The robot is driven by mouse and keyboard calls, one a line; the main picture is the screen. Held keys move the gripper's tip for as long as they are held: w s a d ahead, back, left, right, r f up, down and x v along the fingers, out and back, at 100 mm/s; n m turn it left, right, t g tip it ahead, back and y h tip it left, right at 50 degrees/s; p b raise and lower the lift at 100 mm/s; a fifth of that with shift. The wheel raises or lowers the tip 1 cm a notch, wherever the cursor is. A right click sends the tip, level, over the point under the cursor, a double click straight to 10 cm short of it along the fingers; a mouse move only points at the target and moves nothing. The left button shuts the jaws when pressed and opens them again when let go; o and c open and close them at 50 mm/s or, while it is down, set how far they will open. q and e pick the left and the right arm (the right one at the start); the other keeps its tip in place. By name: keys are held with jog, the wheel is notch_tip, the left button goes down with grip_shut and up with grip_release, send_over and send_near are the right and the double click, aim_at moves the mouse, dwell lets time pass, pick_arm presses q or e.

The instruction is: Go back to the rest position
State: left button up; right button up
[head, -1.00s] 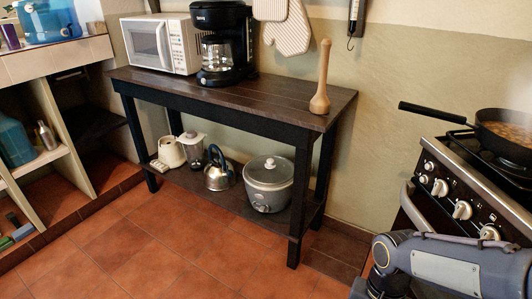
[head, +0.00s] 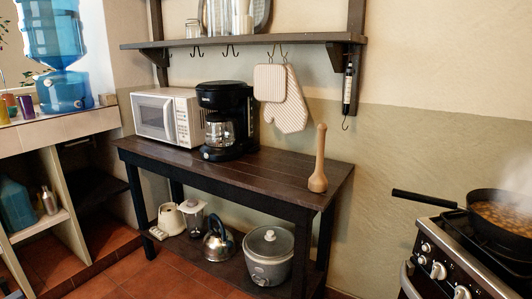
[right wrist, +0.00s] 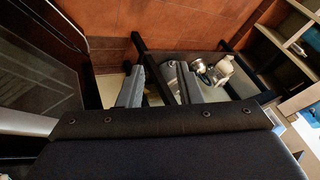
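My right gripper (right wrist: 160,84) shows in the right wrist view. Its two grey fingers are apart, with nothing held between them. Beyond the fingers are a dark leg of the side table, the steel kettle (right wrist: 199,66) and the pale kettle (right wrist: 222,70) on the low shelf. No part of either arm shows in the head view. My left gripper is in neither current view.
The dark side table (head: 262,178) carries a microwave (head: 166,117), a coffee maker (head: 226,120) and a wooden pestle (head: 318,160). A wall shelf (head: 290,41) hangs above. At right, a pan (head: 500,218) steams on the stove (head: 440,262). The stove's dark front is close in the wrist view.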

notch_tip(320, 180, up, 18)
jog(key=p, duration=1.6)
jog(key=shift+r+p, duration=0.25)
jog(key=shift+p, duration=0.05)
